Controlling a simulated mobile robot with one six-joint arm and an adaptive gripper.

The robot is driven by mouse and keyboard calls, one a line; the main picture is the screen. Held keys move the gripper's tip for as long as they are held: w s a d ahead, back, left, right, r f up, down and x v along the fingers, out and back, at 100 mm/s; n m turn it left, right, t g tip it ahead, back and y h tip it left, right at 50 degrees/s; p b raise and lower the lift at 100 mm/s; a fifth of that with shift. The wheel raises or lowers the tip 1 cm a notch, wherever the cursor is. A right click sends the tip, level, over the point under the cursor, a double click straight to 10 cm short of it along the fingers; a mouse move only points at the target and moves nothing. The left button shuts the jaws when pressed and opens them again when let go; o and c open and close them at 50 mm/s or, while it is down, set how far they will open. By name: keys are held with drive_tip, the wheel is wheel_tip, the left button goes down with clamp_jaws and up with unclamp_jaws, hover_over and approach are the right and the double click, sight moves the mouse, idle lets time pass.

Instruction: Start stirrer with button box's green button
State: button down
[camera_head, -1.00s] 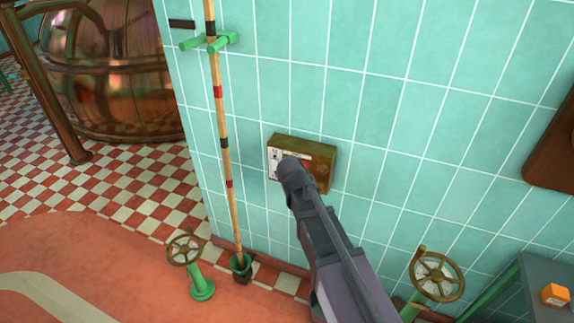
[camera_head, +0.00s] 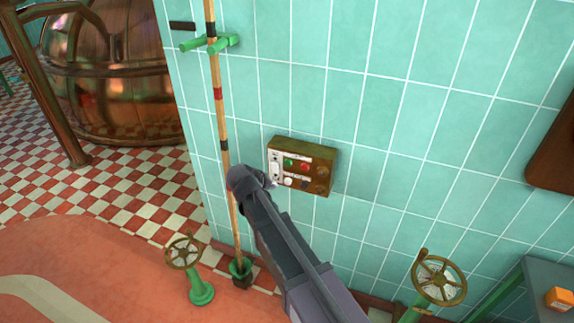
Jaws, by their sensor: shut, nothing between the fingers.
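The button box (camera_head: 322,157) is a brass-brown box on the turquoise tiled wall, with a pale front plate. The green button (camera_head: 289,162) is at the upper left of its face, with a red button (camera_head: 305,166) to its right and a white and a dark knob below. My gripper (camera_head: 238,180) is shut and empty. In the picture its tip is left of and slightly below the box, apart from it, and overlaps the striped pole. The green button is in clear view. The stirrer cannot be made out.
A striped wooden pole (camera_head: 216,120) stands against the wall, held by a green bracket (camera_head: 222,43). Handwheel valves stand at lower left (camera_head: 183,252) and lower right (camera_head: 438,277). A grey table (camera_head: 545,275) with an orange block (camera_head: 559,298) is at right. A copper kettle (camera_head: 110,75) stands behind left.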

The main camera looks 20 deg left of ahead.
drive_tip(key=shift+w, duration=0.15)
drive_tip(key=shift+w+d, duration=0.2)
drive_tip(key=shift+w, duration=1.95)
drive_tip(key=shift+w+d, duration=0.2)
drive_tip(key=shift+w, duration=1.9)
drive_tip(key=shift+w, duration=0.9)
drive_tip(key=shift+s, duration=0.9)
drive_tip(key=shift+s+a, duration=0.2)
drive_tip(key=shift+s, duration=2.3)
drive_tip(key=shift+d, duration=0.1)
